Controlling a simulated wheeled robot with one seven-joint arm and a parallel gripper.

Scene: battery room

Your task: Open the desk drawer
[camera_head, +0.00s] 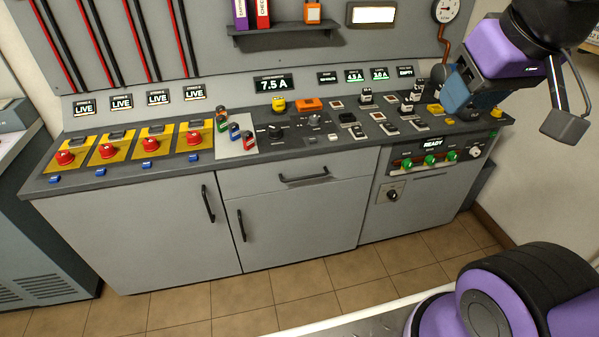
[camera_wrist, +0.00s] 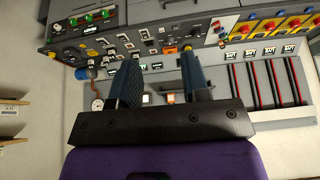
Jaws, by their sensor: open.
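The desk drawer (camera_head: 237,184) is a grey front under the middle of the console top, with a black bar handle (camera_head: 304,178). It looks shut, flush with the cabinet. My gripper (camera_head: 462,100) is up at the right in the head view, above the console's right end, well apart from the drawer handle. Its blue fingers are spread with nothing between them; they also show in the wrist view (camera_wrist: 158,62). The wrist view is upside down; the console's front lies at its top edge, and I cannot clearly make out the handle there.
Cupboard doors with black handles flank and underlie the drawer. The console top carries red knobs (camera_head: 65,157), coloured levers (camera_head: 235,131) and several switches. A panel with green knobs (camera_head: 430,160) is at the right. The tiled floor (camera_head: 290,290) in front is clear.

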